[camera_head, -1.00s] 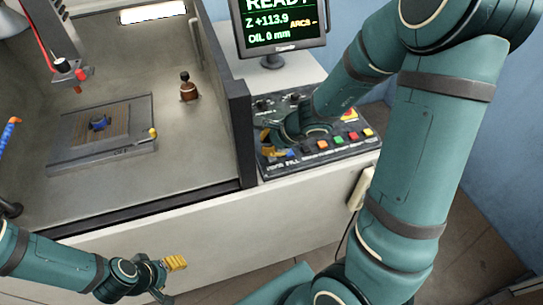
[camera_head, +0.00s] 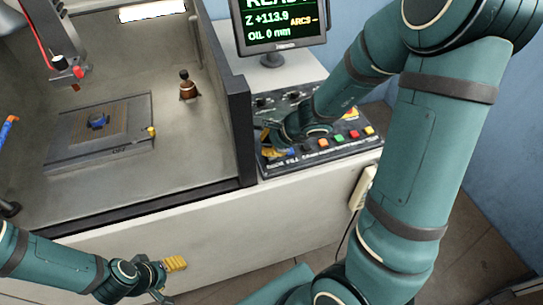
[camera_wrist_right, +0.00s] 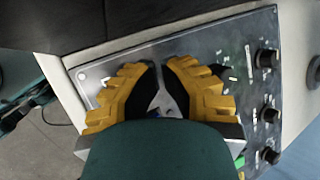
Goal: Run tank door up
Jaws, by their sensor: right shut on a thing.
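My right gripper (camera_wrist_right: 162,85) is over the left end of the control panel (camera_head: 345,143), low against it. Its yellow fingers are closed in around a small metallic lever (camera_wrist_right: 163,103), mostly hidden between them and by my wrist. In the head view the right gripper (camera_head: 267,142) sits above the printed labels at the panel's front left corner. The tank (camera_head: 100,185) is at the left, its front open above a low dark front edge (camera_head: 140,212). My left gripper (camera_head: 170,278) hangs in front of the white bench; its finger spacing is unclear.
The monitor (camera_head: 277,22) behind the panel reads READY, Z +113.9, OIL 0 mm. A dark tank side wall (camera_head: 239,125) stands close left of my right gripper. Coloured buttons (camera_head: 338,139) and black knobs (camera_wrist_right: 267,58) are nearby. A pale pendant (camera_head: 362,187) hangs on the bench.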

